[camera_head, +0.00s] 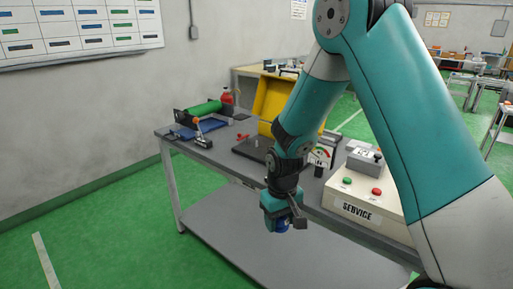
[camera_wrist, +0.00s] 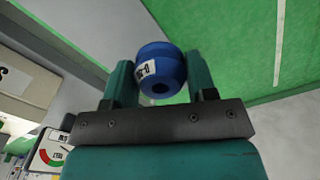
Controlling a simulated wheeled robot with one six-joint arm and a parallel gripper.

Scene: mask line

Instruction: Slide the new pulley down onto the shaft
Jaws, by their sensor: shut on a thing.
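The new pulley is a blue ribbed cylinder with a white label and a dark centre hole, seen in the wrist view (camera_wrist: 172,72). My gripper (camera_wrist: 152,78) is shut on it, one teal finger on each side. In the head view my gripper (camera_head: 284,214) hangs low in front of the table's front edge, with the blue pulley (camera_head: 282,226) showing at its lower end. Green floor lies behind the pulley in the wrist view. I cannot make out the shaft in either view; my arm covers part of the table.
A lower shelf (camera_head: 235,235) is bare.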

